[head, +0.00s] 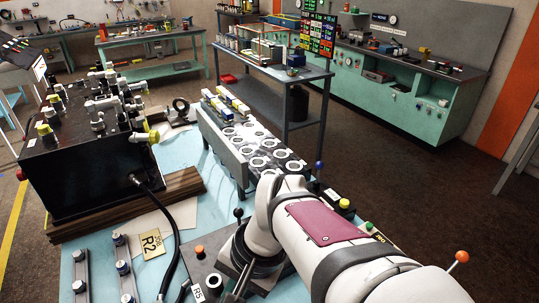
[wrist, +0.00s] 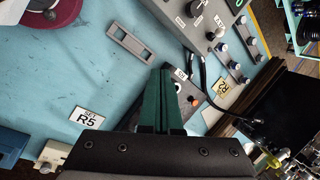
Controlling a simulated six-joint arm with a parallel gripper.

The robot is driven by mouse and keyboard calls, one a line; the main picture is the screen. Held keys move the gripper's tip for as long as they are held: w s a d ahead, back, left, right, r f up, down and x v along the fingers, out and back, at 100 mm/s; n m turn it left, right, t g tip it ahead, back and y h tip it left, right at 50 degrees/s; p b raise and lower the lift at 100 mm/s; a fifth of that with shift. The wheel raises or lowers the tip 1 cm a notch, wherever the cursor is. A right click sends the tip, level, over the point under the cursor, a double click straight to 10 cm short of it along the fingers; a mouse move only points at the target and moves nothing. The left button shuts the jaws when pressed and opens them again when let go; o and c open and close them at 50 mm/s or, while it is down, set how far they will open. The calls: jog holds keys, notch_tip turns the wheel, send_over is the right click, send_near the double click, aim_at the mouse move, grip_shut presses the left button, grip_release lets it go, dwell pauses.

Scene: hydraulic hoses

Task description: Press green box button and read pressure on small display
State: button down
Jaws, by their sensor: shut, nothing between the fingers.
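My gripper (wrist: 165,72) shows in the wrist view as two dark green fingers side by side, shut and empty, above the light blue table. Its tips lie close to a small orange button (wrist: 194,101) in the picture; I cannot tell whether they touch anything. In the head view my gripper cannot be made out. A small green button (head: 369,226) shows at the right of my arm in the head view, partly hidden by it. A grey control box (wrist: 205,18) with black knobs and small green marks is at the top of the wrist view. No readable small display can be picked out.
A black hydraulic block (head: 85,165) with many fittings stands left on the light blue table (head: 185,150). A black hose (head: 165,215) runs from it. A ringed fixture (head: 262,145) stands behind my arm.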

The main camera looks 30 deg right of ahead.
jog(key=w+d+m+t, duration=0.3)
jog(key=w+d+m, duration=0.2)
jog(key=w+d, duration=0.4)
jog(key=m+t+h, duration=0.4)
jog(key=m+h, duration=0.3)
jog(key=m, duration=0.8)
send_over(370, 226)
notch_tip(370, 226, down, 8)
jog(key=shift+s+d, duration=0.15)
jog(key=shift+s, duration=0.3)
jog(key=shift+y, duration=0.3)
jog(key=shift+f, duration=4.45)
jog(key=shift+f, duration=0.4)
